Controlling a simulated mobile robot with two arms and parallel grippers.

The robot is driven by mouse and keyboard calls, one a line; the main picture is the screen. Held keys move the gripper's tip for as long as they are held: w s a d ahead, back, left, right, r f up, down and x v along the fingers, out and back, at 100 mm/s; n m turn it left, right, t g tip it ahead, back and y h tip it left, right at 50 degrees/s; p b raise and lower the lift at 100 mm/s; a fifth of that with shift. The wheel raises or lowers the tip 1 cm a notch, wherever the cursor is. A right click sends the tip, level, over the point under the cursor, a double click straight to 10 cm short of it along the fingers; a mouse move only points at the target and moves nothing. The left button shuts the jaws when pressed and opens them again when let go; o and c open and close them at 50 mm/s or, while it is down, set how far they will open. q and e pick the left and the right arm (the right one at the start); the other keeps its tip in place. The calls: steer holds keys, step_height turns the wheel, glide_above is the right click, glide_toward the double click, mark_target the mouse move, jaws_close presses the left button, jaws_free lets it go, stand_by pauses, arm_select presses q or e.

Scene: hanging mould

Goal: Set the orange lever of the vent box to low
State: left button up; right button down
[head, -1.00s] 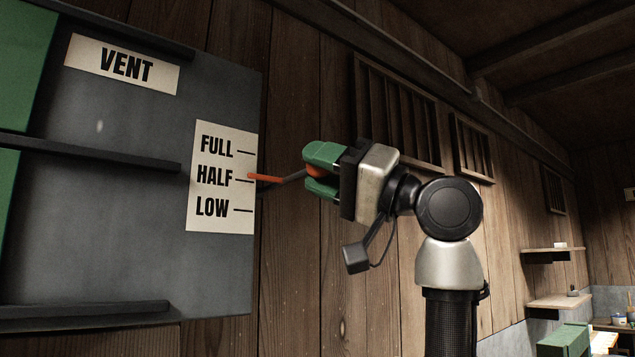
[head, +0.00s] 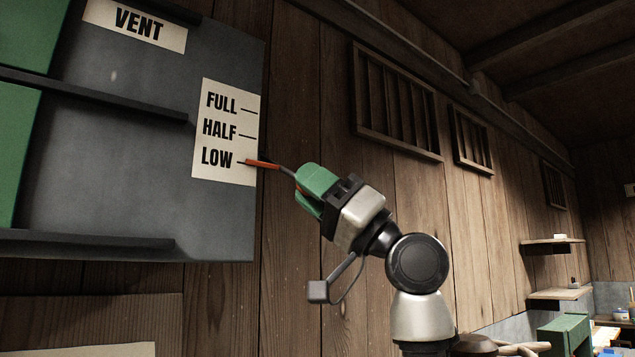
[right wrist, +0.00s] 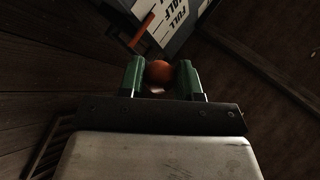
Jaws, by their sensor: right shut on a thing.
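The grey vent box (head: 120,165) hangs on the plank wall at the left of the head view. Its label (head: 227,170) reads FULL, HALF and LOW from top to bottom. The orange pointer of the lever (head: 262,164) lies at the LOW line. My right gripper (head: 308,190) is shut on the lever's end, tilted up toward the box. In the right wrist view the orange knob (right wrist: 159,71) sits between the green fingers. The head view mostly hides the knob behind the fingers. My left gripper is not in view.
Green panels (head: 20,140) and dark rails (head: 90,242) are on the box's front. Slatted wall vents (head: 395,103) are to the right of the box. Shelves (head: 552,246) and a green box (head: 565,335) stand far right. The wall beside the arm is clear.

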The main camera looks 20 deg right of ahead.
steer(key=shift+w+a+f, duration=0.1)
steer(key=shift+w+f, duration=0.05)
steer(key=shift+f, duration=0.1)
steer(key=c, duration=1.2)
jaws_free()
steer(key=shift+o, duration=1.2)
steer(key=shift+w, duration=0.15)
steer(key=shift+o, duration=0.9)
steer(key=shift+w+a, duration=0.2)
steer(key=shift+w, duration=0.05)
steer(key=shift+s+d, duration=0.15)
steer(key=shift+s, duration=0.05)
steer(key=shift+s+d+f, duration=0.15)
steer(key=shift+s, duration=0.05)
steer(key=b+v, duration=0.4)
steer(key=v, duration=0.6)
steer(key=shift+w+f, duration=0.1)
